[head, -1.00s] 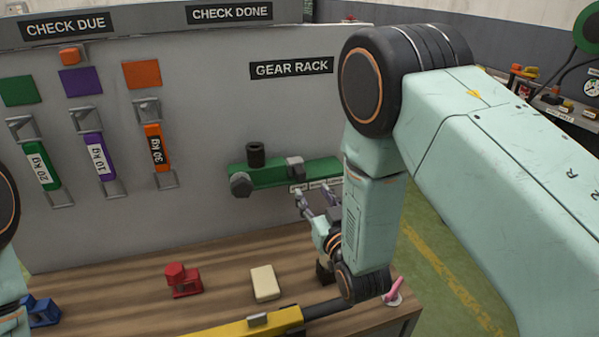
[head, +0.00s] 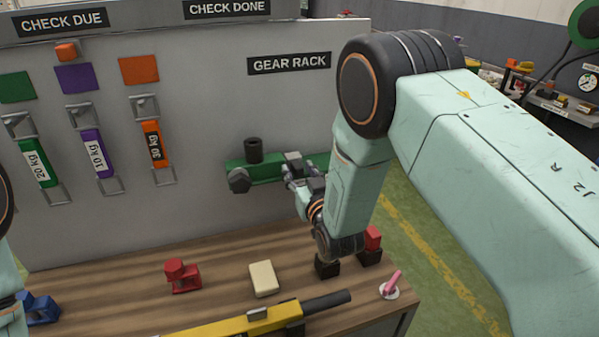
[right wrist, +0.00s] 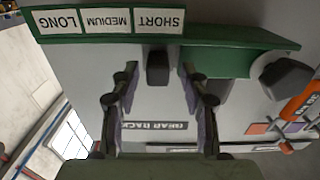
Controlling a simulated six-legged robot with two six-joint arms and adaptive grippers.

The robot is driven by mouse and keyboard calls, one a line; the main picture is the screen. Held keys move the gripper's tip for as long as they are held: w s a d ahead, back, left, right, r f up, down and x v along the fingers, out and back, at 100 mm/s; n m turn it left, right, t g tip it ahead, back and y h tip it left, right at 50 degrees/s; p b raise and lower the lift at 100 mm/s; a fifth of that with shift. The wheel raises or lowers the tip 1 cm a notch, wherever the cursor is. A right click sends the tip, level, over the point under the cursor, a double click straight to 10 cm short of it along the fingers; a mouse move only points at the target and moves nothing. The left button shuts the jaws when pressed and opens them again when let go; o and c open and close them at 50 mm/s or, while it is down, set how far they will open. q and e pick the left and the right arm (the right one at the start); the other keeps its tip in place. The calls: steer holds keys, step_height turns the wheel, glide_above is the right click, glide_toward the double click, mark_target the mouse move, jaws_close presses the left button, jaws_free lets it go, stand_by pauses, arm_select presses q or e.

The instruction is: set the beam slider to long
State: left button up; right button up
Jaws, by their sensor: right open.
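The green beam (head: 262,171) is fixed to the grey panel under the GEAR RACK sign. Its dark grey slider (head: 293,157) sits right of the black knob. In the right wrist view the slider (right wrist: 158,68) is at the SHORT label (right wrist: 160,19); MEDIUM and LONG (right wrist: 57,22) follow to the left there. My right gripper (head: 290,172) is open at the slider. In the right wrist view its fingers (right wrist: 158,78) stand either side of the slider, with gaps showing. Contact is not visible. My left gripper is out of view; only part of its arm shows at the left edge.
Below on the wooden table (head: 110,285) are a red block (head: 182,277), a cream block (head: 264,278), a yellow-and-black tool (head: 245,324) and a pink peg (head: 392,283). Coloured weights, including an orange one (head: 153,143), hang on the panel's left.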

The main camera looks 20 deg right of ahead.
steer(key=shift+d, duration=0.1)
steer(key=shift+w+f, duration=0.25)
steer(key=shift+w, duration=0.05)
steer(key=c, duration=0.3)
steer(key=shift+s+r, duration=0.15)
steer(key=c, duration=0.4)
jaws_close()
